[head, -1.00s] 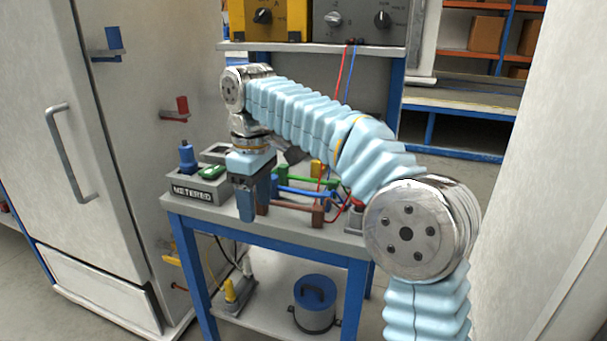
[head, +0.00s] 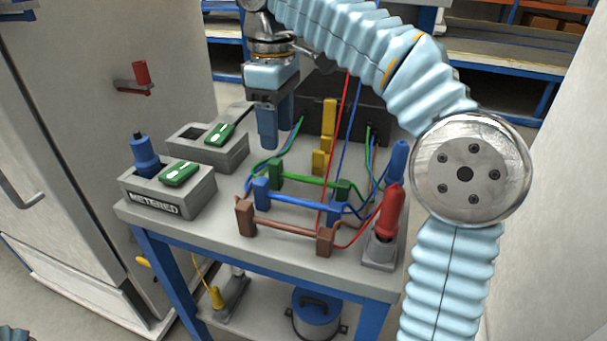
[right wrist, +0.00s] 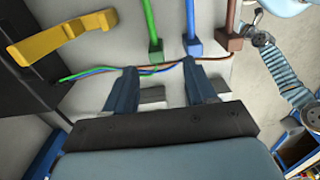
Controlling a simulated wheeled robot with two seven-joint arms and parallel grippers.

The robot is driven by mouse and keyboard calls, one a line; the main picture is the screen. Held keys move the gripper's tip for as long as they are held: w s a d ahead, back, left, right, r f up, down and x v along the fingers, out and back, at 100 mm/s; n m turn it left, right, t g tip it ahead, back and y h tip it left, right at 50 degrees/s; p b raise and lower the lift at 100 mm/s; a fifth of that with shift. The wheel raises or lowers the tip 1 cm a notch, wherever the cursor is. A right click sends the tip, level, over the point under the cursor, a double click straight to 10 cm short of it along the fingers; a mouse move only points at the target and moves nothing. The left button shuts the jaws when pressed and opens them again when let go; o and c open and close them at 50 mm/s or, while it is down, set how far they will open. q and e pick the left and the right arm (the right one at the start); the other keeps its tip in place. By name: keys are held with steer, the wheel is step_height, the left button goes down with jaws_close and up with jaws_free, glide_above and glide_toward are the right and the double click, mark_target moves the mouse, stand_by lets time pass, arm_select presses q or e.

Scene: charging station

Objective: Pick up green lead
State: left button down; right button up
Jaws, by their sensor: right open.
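The green lead (head: 312,181) is a thin green bar between two green end blocks. It lies on the grey table top, behind the blue lead (head: 300,199) and the brown lead (head: 285,226). My right gripper (head: 276,132) points down, open and empty, behind and left of the green lead's left block. My left gripper is not visible.
Grey holders at left carry green-topped meters (head: 180,174) and a blue probe (head: 144,155). A red-handled probe (head: 389,215) stands at right beside a blue one. Yellow blocks (head: 329,120) stand behind. Loose wires (head: 345,120) cross near the leads. A cabinet (head: 60,130) borders the left.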

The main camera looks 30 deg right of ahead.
mark_target(279, 162)
step_height(279, 162, down, 5)
steer(key=shift+r+b, duration=0.1)
steer(key=shift+b, duration=0.3)
steer(key=f, duration=0.5)
steer(key=shift+w+d+f+b, duration=0.25)
steer(key=shift+w+f+b, duration=0.15)
jaws_close()
